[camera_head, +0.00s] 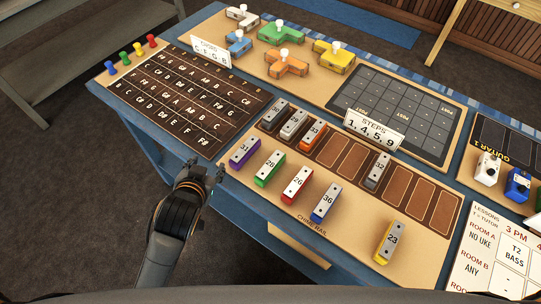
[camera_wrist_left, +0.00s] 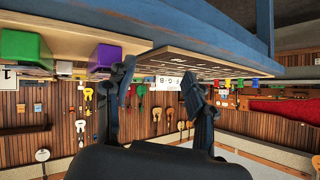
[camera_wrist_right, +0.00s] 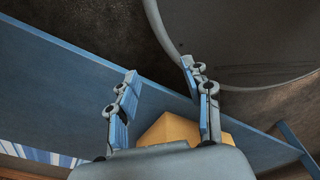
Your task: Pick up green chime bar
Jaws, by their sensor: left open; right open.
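The green chime bar (camera_head: 270,168), marked 26, lies on the tan chime rail board (camera_head: 310,228) in the front row, between the purple bar (camera_head: 244,152) and the red bar (camera_head: 297,184). My left gripper (camera_head: 207,166) is open and empty, left of the purple bar near the table's front edge. In the left wrist view the green bar (camera_wrist_left: 25,48) shows at the upper left, with the purple bar (camera_wrist_left: 106,57) nearer the open fingers (camera_wrist_left: 157,70). My right gripper (camera_wrist_right: 159,68) is open and empty in the right wrist view, outside the head view.
A blue bar (camera_head: 325,203) and a yellow bar (camera_head: 389,242) stand farther right in the front row. Several bars, including an orange one (camera_head: 313,134), sit in the rail slots behind. A dark chord board (camera_head: 190,95) lies to the left. Several rail slots are empty.

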